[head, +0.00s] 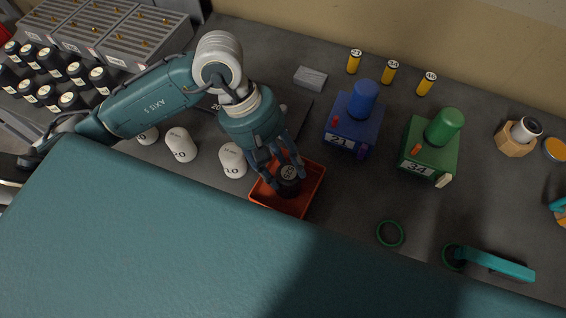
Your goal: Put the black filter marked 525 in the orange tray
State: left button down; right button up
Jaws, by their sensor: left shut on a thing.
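The orange tray (313,184) lies on the dark bench in the middle of the head view. My left gripper (283,176) reaches over it from the upper left and points down. It is shut on a black filter (289,187) with a pale round label on top. The label is too small to read surely. The filter is over or inside the tray; I cannot tell whether it touches the tray floor. Part of the filter is hidden by the fingers. My right gripper is not clearly in view.
Several black filters (79,73) stand at the left by grey boxes (145,35). A green ring (390,234) lies near the front edge.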

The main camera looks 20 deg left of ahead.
pick_arm(q)
jog(key=shift+f+b, duration=0.15)
jog(key=shift+b, duration=0.15)
jog(key=c, duration=1)
grip_release()
jog(key=shift+r+p, duration=0.3)
jog(key=shift+p, duration=0.1)
jog(key=shift+w+a+r+b, duration=0.1)
jog(key=shift+a+r+b, duration=0.05)
jog(key=shift+r+b, duration=0.15)
jog(key=b+v, duration=0.3)
jog(key=v, duration=0.8)
jog(key=shift+r, duration=0.1)
